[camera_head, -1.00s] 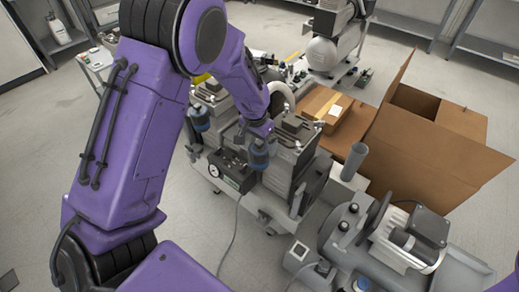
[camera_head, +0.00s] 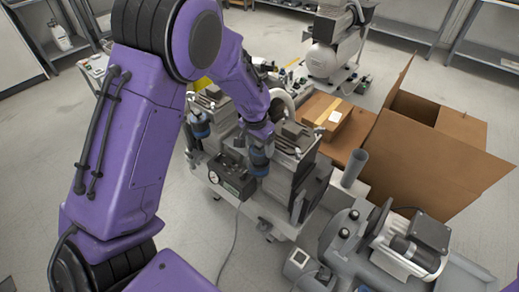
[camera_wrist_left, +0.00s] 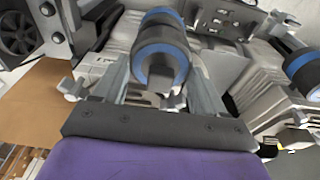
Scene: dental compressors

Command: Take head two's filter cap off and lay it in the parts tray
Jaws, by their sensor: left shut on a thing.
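A filter cap with blue bands (camera_head: 259,158) is on the front of the compressor unit, right of the pressure gauge. My left gripper (camera_head: 260,138) reaches down over it from above. In the left wrist view my gripper's two fingers lie on either side of the blue-banded cap (camera_wrist_left: 160,50), shut on it. The cap still looks in line with its head. A second blue-banded filter (camera_head: 199,125) is further left on the unit, and one shows at the right of the wrist view (camera_wrist_left: 303,70). Head numbers are not readable. I cannot identify the parts tray with certainty.
An open cardboard box (camera_head: 420,150) stands right of the unit, with a smaller closed carton (camera_head: 327,112) beside it. A grey cup (camera_head: 353,167) stands near the unit's right side. Another machine (camera_head: 400,245) fills the lower right.

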